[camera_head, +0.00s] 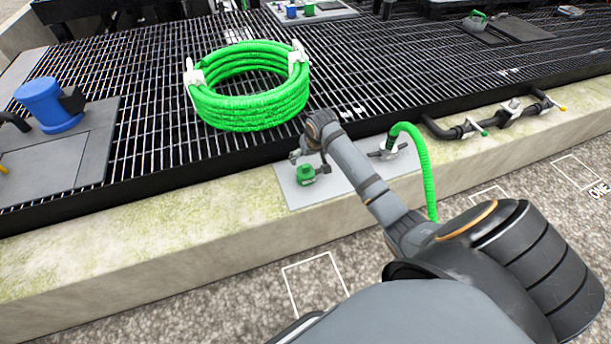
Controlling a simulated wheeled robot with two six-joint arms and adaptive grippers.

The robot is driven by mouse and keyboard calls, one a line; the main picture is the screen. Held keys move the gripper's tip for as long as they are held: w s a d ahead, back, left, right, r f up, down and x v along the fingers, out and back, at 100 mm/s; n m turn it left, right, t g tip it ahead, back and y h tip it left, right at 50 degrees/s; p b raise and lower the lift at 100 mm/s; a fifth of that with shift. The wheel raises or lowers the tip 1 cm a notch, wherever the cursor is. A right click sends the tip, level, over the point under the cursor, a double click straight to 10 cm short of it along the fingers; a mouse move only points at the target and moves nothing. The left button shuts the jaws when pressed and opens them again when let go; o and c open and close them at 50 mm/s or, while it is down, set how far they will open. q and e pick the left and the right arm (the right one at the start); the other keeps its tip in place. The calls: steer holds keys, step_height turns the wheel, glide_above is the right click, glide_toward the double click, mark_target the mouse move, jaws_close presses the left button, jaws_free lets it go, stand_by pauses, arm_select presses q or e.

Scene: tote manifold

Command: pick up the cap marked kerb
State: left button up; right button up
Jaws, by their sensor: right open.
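A small green cap-like piece (306,174) stands on a pale grey plate (295,196) on the concrete kerb. No marking on it can be read at this size, so I cannot tell for sure that it is the cap marked kerb. My right gripper (309,160) is at the end of the grey arm, just above and behind the green piece. It is open, and its fingers are small and partly hidden by the wrist. Nothing shows between them. My left gripper is not in view.
A green hose coil (247,88) lies on the dark grating behind. A green hose (423,165) hangs over the kerb right of my arm. Black pipework (480,126) with valves runs along the right. A blue pump-like unit (50,104) stands left. The kerb's left stretch is clear.

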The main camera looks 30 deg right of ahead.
mark_target(306, 166)
steer(key=b+x, duration=0.1)
steer(key=x, duration=0.2)
steer(key=shift+a+f, duration=0.1)
steer(key=shift+f, duration=0.1)
steer(key=shift+w+f+b, duration=0.2)
steer(key=shift+f+b, duration=0.2)
steer(key=shift+f, duration=0.15)
steer(key=shift+w+f, duration=0.15)
steer(key=shift+f, duration=0.4)
steer(key=b+x, duration=0.3)
steer(key=x, duration=0.1)
steer(key=shift+f, duration=0.1)
steer(key=shift+w+f, duration=0.1)
steer(key=shift+f, duration=0.1)
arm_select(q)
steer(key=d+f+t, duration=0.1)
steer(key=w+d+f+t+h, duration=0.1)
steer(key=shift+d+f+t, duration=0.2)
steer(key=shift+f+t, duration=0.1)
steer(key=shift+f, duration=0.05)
arm_select(e)
steer(key=shift+r, duration=0.1)
steer(key=shift+d, duration=0.25)
steer(key=c, duration=1.4)
